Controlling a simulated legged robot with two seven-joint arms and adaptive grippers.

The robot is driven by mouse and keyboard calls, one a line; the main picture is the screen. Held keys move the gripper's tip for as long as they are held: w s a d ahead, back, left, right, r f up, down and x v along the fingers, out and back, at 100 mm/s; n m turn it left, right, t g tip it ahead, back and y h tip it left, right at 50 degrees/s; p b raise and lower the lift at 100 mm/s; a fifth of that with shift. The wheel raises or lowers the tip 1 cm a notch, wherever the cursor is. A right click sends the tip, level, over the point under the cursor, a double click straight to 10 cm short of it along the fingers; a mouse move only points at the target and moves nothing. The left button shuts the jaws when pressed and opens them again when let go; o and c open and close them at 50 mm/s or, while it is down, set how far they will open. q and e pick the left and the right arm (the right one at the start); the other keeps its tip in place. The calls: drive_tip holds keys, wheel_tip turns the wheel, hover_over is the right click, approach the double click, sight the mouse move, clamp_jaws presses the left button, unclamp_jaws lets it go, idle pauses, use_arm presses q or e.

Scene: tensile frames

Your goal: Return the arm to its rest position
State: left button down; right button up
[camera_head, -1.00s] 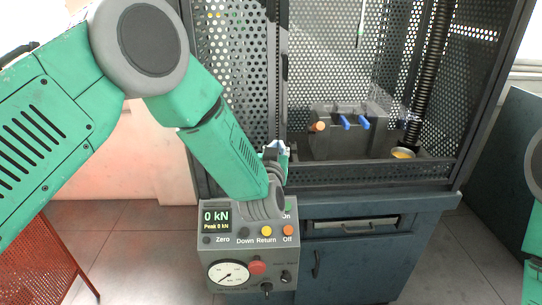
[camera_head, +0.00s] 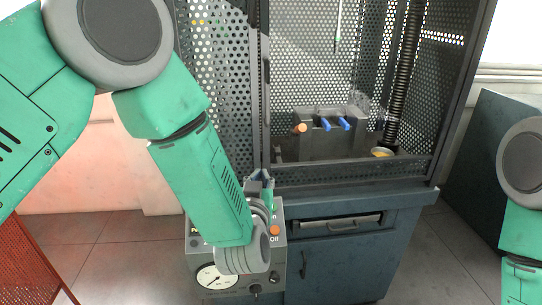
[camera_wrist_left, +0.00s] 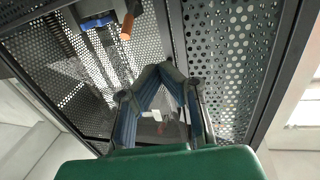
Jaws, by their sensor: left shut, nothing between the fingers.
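My left arm comes in from the left in the head view. Its gripper (camera_head: 261,178) is in front of the machine, just above the grey control box (camera_head: 205,278), with the wrist covering much of the box's panel. In the left wrist view the gripper (camera_wrist_left: 163,68) has its fingertips together with nothing held between them, and the perforated guard is behind it. My right arm shows at the right edge of the head view, hanging down; its gripper is out of the picture.
The tensile frame's perforated guard (camera_head: 215,100) stands ahead. Inside is a grey block (camera_head: 340,143) with blue and orange handles. A blue cabinet (camera_head: 345,262) is below. A red perforated stand (camera_head: 25,265) is at lower left.

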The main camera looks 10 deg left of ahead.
use_arm(q)
drive_tip(key=s+a+f+m+g+h+b, duration=0.1)
drive_tip(key=s+a+f+g, duration=0.3)
drive_tip(key=s+f, duration=0.5)
drive_tip(key=s+a+f+m+g+h+b, duration=0.1)
drive_tip(key=s+a+f+g, duration=0.35)
drive_tip(key=f, duration=0.85)
drive_tip(key=s+a+f+g, duration=0.2)
drive_tip(key=s+f+g, duration=0.1)
drive_tip(key=s, duration=0.5)
drive_tip(key=s+a+f+g+b, duration=0.1)
drive_tip(key=s+a+f+g, duration=0.1)
drive_tip(key=s, duration=0.6)
drive_tip(key=s+a+f+g, duration=0.3)
drive_tip(key=s+a+f, duration=0.1)
drive_tip(key=s, duration=0.5)
drive_tip(key=shift+a+f+n+g+y+b, duration=0.15)
drive_tip(key=shift+f+n+g+y+b, duration=0.2)
drive_tip(key=shift+f, duration=0.4)
